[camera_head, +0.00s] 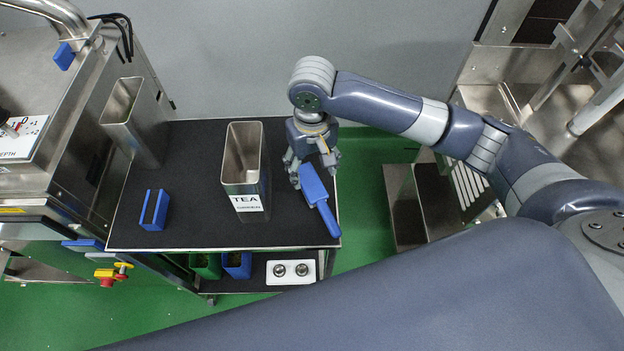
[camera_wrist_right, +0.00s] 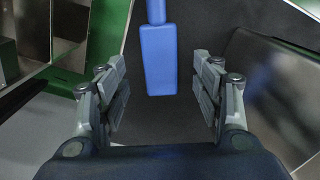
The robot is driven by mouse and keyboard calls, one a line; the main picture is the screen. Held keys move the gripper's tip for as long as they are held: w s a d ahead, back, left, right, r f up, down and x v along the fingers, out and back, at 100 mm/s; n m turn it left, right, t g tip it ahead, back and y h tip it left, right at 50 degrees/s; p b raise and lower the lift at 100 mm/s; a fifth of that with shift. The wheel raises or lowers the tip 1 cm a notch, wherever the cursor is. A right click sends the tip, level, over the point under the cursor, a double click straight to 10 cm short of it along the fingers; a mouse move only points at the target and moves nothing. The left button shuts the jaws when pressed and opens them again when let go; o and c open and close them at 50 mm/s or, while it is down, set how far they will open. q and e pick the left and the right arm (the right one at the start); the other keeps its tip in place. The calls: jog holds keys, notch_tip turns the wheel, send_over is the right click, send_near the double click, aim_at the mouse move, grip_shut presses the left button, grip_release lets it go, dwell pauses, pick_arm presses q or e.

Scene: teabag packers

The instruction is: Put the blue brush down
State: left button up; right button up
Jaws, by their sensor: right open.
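The blue brush (camera_head: 315,188) lies on the dark top of the cart (camera_head: 200,225), near its right edge, with its handle pointing to the front right. My right gripper (camera_head: 311,168) is just behind the brush head and above it. In the right wrist view, my right gripper (camera_wrist_right: 160,95) is open, with its fingers well apart on either side of the blue brush (camera_wrist_right: 158,60) and not touching it. My left gripper does not show.
A metal tea container (camera_head: 244,160) with a label stands left of the brush. Another metal container (camera_head: 135,120) and a blue open frame (camera_head: 154,210) are farther left. A white holder (camera_head: 291,271) and blue and green boxes sit on the lower shelf.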

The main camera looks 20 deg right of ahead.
notch_tip(320, 180, up, 4)
dwell(0.7)
